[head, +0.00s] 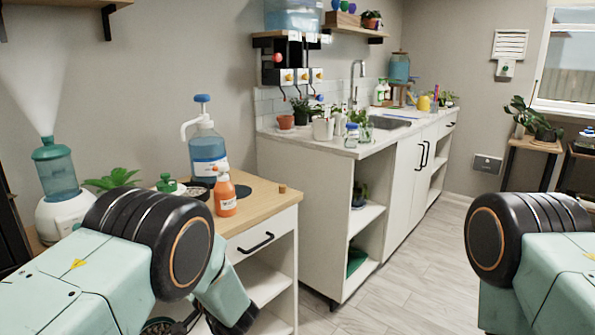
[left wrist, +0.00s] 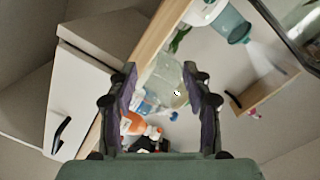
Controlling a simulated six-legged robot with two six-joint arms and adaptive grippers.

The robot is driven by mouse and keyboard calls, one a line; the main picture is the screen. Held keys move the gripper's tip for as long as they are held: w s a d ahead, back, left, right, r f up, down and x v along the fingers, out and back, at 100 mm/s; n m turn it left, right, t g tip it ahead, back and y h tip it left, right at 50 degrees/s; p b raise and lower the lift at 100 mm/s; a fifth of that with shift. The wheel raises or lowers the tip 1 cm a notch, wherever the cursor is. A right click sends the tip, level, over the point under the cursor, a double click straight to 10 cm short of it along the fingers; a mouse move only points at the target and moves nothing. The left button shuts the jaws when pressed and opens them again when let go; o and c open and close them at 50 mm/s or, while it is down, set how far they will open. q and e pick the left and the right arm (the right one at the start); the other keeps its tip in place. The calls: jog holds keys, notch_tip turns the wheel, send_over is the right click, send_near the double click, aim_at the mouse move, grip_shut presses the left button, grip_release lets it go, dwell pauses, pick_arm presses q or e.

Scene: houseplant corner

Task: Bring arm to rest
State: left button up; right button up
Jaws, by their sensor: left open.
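My left arm (head: 90,280) comes in from the left in the head view, its dark round joint in front of the wooden-topped cabinet. My left gripper (left wrist: 160,72) shows in the left wrist view with its two dark fingers spread wide apart. Nothing is held between them; bottles show beyond the gap. In the head view the arm hides most of this gripper. My right arm (head: 540,265) is bent at the right edge of the head view. Its gripper is out of view.
An orange bottle (head: 225,196), a pump bottle (head: 207,150) and a dark bowl stand on the wooden cabinet top (head: 262,196). A humidifier (head: 58,185) puffs mist at the left. The sink counter (head: 385,135) stands behind. The floor (head: 410,275) between my arms is clear.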

pick_arm(q)
jog(key=s+d+f+g+h, duration=0.25)
jog(key=s+f+h, duration=0.75)
jog(key=s+f, duration=0.9)
jog(key=s+d+n+g+h, duration=0.1)
jog(key=s+g, duration=0.7)
jog(key=s, duration=1.9)
jog(key=shift+s+d+f+h, duration=0.4)
jog(key=shift+d+h, duration=0.25)
jog(key=shift+h, duration=0.55)
jog(key=shift+g, duration=0.25)
